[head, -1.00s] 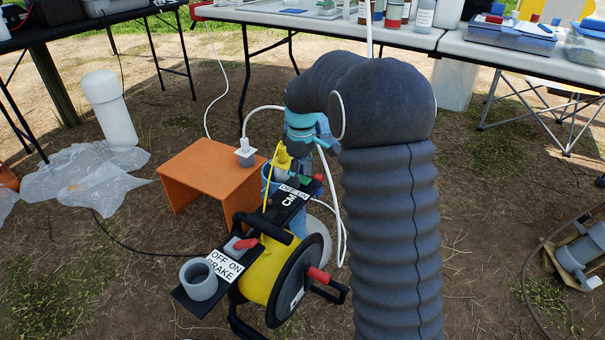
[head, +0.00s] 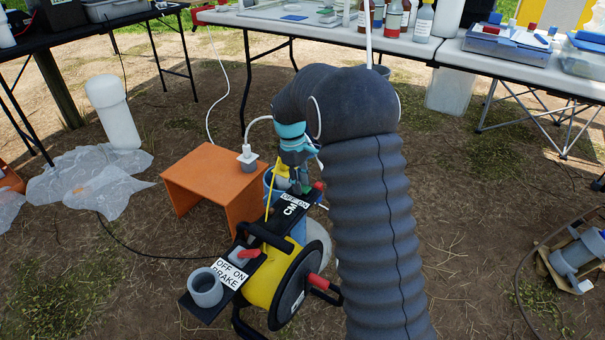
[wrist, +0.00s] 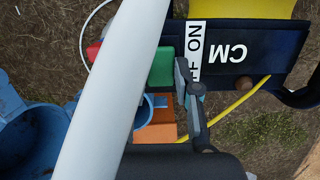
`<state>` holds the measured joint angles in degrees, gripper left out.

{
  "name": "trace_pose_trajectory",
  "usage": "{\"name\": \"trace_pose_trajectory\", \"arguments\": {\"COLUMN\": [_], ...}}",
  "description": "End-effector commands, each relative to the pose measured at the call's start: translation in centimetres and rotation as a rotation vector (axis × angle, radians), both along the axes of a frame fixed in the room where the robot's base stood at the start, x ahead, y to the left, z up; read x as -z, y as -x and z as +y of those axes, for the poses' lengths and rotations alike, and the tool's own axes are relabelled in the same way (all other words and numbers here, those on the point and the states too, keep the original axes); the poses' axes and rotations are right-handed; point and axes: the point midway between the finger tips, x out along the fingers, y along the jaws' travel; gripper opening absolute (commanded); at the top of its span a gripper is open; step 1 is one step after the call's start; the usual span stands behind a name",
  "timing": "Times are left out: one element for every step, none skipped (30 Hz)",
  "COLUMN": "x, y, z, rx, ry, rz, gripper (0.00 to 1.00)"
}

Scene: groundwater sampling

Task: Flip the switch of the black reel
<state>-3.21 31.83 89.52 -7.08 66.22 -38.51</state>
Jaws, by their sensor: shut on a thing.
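The reel (head: 292,298) has a yellow drum, black flanges and a black frame, and stands on the dirt in the head view. Its black panel (head: 290,210) is marked OFF ON and CM; it also shows in the wrist view (wrist: 265,62). My gripper (head: 298,184) is down at the panel's far end. In the wrist view my gripper (wrist: 187,82) is beside the OFF ON label, against a green block (wrist: 163,68) with a red part (wrist: 93,52) further left. It is shut on what seems to be the switch, mostly hidden by the fingers and a white tube.
A second panel marked OFF ON BRAKE (head: 231,273) has a red-tipped lever (head: 249,253) and a grey cup (head: 205,286). An orange stand (head: 207,178) with a white plug stands left of my gripper. A blue bucket (wrist: 30,135) and yellow cord (wrist: 235,112) are close by.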

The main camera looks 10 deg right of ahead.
Motion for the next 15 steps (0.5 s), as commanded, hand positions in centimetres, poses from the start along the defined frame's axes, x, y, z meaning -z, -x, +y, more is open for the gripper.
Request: {"name": "trace_pose_trajectory", "arguments": {"x": [-0.23,-0.17,-0.11,-0.07,-0.03,0.01,0.03,0.04,0.04,0.05,0.04,0.04,0.05,0.04,0.05], "y": [-0.02,-0.02,-0.03,-0.03,-0.03,-0.04,-0.04,-0.04,-0.04,-0.04,-0.04,-0.04,-0.04,-0.04,-0.03], "z": [0.05,0.06,0.07,0.07,0.07,0.07,0.07,0.07,0.07,0.07,0.07,0.07,0.08,0.08,0.07], "rx": [-0.001,-0.001,0.0,0.0,0.001,0.001,0.001,0.001,0.001,0.001,0.001,0.0,0.0,0.0,0.0], "ry": [0.008,0.013,0.016,0.018,0.019,0.02,0.02,0.02,0.02,0.02,0.019,0.019,0.019,0.019,0.019], "rz": [0.01,0.013,0.016,0.018,0.018,0.018,0.018,0.018,0.018,0.018,0.018,0.018,0.018,0.018,0.018], "gripper": [0.0,0.0,0.0,0.0,0.0,0.0,0.0,0.0,0.0,0.0,0.0,0.0,0.34,0.41,0.51]}}
